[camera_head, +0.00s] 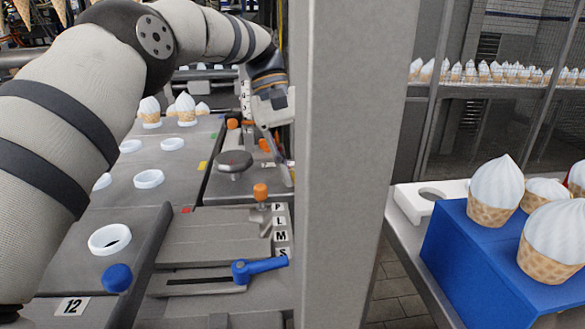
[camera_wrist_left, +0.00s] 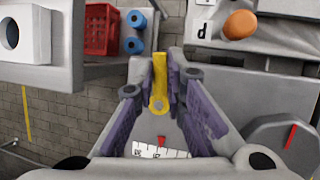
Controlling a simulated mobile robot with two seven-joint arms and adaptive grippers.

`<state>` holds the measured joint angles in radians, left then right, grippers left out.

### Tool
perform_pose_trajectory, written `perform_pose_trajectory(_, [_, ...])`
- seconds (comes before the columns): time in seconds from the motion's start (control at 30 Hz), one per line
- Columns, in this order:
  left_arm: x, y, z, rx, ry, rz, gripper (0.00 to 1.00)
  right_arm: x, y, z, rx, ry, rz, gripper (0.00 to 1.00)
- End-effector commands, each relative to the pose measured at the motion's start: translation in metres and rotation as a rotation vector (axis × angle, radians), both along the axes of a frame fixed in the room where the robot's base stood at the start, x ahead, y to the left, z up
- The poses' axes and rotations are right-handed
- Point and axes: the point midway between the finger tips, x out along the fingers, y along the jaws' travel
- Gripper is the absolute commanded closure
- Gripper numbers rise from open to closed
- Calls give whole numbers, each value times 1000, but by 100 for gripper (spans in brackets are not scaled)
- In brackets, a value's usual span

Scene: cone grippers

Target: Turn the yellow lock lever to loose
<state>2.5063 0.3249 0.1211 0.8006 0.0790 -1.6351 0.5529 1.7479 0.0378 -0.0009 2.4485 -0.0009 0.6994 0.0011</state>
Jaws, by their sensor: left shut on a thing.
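In the left wrist view, the yellow lock lever (camera_wrist_left: 159,85) is a narrow yellow bar with a round pivot at its lower end. It stands upright in the picture between the purple-padded fingers of my left gripper (camera_wrist_left: 160,68), which is shut on it. A white scale strip (camera_wrist_left: 158,150) with black marks lies below the pivot, partly cut off by my gripper. In the head view, my left gripper (camera_head: 281,158) reaches down at the far end of the machine, beside the grey post. The lever cannot be made out there. My right gripper is not in view.
A thick grey post (camera_head: 347,150) stands right of my left gripper. A blue stand (camera_head: 470,255) with cones is at right.

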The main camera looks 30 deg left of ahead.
Motion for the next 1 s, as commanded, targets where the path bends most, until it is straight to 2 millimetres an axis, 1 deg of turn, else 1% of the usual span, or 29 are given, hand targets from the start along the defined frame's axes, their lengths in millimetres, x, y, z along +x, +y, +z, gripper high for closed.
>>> perform_pose_trajectory(0.03, [0, 0, 1, 1, -2, 1, 100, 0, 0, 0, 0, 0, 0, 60])
perform_pose_trajectory(0.07, [0, 0, 1, 1, -2, 1, 82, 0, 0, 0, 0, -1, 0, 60])
perform_pose_trajectory(0.1, [0, 0, 1, 1, -2, 1, 80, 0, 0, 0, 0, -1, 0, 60])
perform_pose_trajectory(0.47, [0, 0, 0, 0, -1, 1, 80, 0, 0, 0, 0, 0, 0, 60])
perform_pose_trajectory(0.57, [0, 0, 2, 0, -3, 28, 80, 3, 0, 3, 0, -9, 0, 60])
perform_pose_trajectory(0.67, [0, -3, 10, -1, -10, 159, 80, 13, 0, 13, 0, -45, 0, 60])
perform_pose_trajectory(0.77, [3, -8, 17, -6, -20, 407, 80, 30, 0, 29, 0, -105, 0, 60])
perform_pose_trajectory(0.8, [4, -10, 18, -8, -21, 519, 80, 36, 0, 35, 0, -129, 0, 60])
perform_pose_trajectory(0.9, [11, -13, 16, -9, -21, 791, 80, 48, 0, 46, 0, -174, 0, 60])
perform_pose_trajectory(0.97, [16, -12, 16, -8, -20, 924, 80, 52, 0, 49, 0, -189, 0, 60])
perform_pose_trajectory(1.0, [16, -6, 21, -7, -14, 916, 80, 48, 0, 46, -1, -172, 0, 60])
